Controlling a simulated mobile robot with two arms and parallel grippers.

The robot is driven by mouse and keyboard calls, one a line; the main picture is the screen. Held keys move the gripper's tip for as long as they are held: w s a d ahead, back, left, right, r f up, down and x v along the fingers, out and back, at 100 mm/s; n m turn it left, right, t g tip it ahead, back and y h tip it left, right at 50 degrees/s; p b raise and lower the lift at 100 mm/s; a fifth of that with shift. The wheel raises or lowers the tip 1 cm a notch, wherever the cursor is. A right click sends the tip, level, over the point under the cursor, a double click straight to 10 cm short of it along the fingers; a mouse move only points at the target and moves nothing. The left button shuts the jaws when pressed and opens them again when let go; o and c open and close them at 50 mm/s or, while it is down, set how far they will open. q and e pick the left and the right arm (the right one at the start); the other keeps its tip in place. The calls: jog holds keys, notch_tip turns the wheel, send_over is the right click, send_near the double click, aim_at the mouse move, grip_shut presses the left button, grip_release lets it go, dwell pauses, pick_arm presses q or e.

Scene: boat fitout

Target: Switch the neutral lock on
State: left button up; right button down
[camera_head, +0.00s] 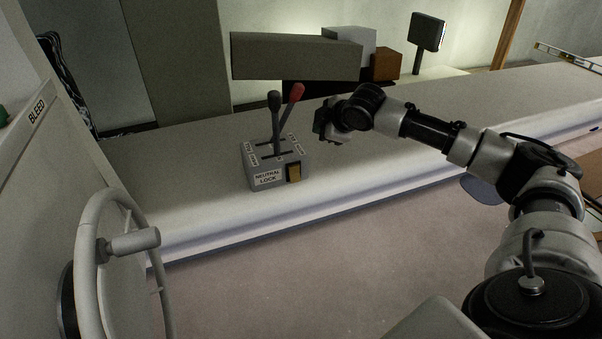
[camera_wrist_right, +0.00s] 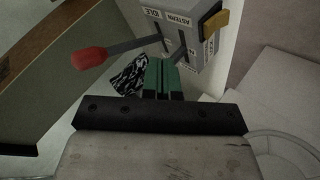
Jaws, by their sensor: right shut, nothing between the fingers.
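The grey control box (camera_head: 276,165) stands on the long pale counter, with a "NEUTRAL LOCK" label on its front. An amber rocker switch (camera_head: 293,172) sits beside that label; the rocker also shows in the right wrist view (camera_wrist_right: 215,24). Which way the rocker is tipped I cannot tell. Two levers rise from the box top, one with a black knob (camera_head: 274,99) and one with a red knob (camera_head: 296,92). My right gripper (camera_head: 322,128) is shut and empty, right of the levers and above the counter, apart from the box. Its green fingers (camera_wrist_right: 161,78) show in the wrist view. My left gripper is out of view.
A grey handwheel (camera_head: 93,240) stands at the left, by a panel marked "BLEED" (camera_head: 37,111). Behind the levers are a long dark grey box (camera_head: 290,57) and a brown block (camera_head: 385,65). The counter (camera_head: 400,165) is clear to the right of the control box.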

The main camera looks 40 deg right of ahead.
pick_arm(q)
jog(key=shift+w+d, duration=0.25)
pick_arm(e)
jog(key=s+a+f+n+g+y, duration=0.2)
jog(key=s+a+f+n+g, duration=0.1)
jog(key=s+g, duration=0.1)
jog(key=shift+s+f+g, duration=0.35)
jog(key=shift+s+g, duration=0.05)
jog(key=shift+s, duration=0.3)
jog(key=shift+a, duration=0.1)
jog(key=b, duration=0.2)
send_near(295, 181)
notch_tip(295, 181, down, 5)
jog(key=w+a, duration=0.1)
jog(key=a, duration=0.1)
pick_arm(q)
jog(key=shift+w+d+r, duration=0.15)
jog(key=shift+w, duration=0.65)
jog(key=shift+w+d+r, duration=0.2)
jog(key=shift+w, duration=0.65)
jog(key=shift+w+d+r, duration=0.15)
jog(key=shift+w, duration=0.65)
pick_arm(e)
jog(key=shift+w+d+f, duration=0.15)
jog(key=shift+w, duration=0.25)
jog(key=shift+w+d+f, duration=0.2)
jog(key=shift+w, duration=0.25)
